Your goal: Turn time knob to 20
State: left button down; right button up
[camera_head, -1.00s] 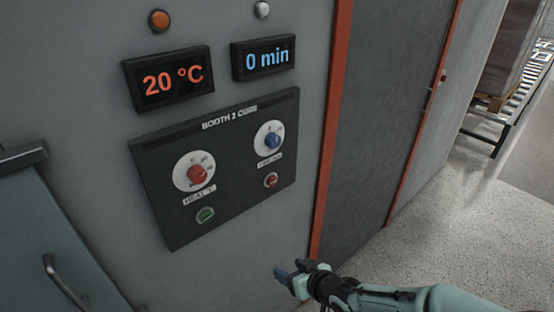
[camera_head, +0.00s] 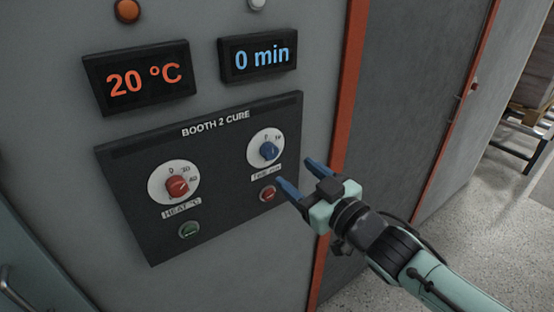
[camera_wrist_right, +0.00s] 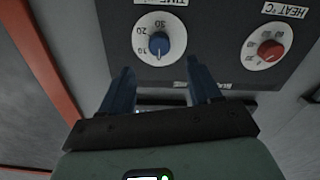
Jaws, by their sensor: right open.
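The blue time knob (camera_head: 268,151) sits on a white dial at the upper right of the dark panel (camera_head: 215,215); its pointer is up near 0. In the right wrist view the time knob (camera_wrist_right: 158,43) appears upside down, with marks 10, 20 and 30 beside it. The display above it (camera_head: 258,57) reads 0 min. My right gripper (camera_head: 302,176) is open and empty, its blue fingers just right of and below the knob, apart from it. In the right wrist view its fingers (camera_wrist_right: 160,85) stand either side below the knob. My left gripper is not in view.
The red heat knob (camera_head: 176,187) is left of the time knob, under a 20 °C display (camera_head: 140,78). A green button (camera_head: 189,230) and a red button (camera_head: 267,194) sit below the knobs. An orange door frame (camera_head: 345,120) runs at the right.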

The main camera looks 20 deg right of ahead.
aim_at(273, 154)
jog(key=b+x, duration=0.1)
jog(key=x, duration=0.7)
jog(key=c, duration=1)
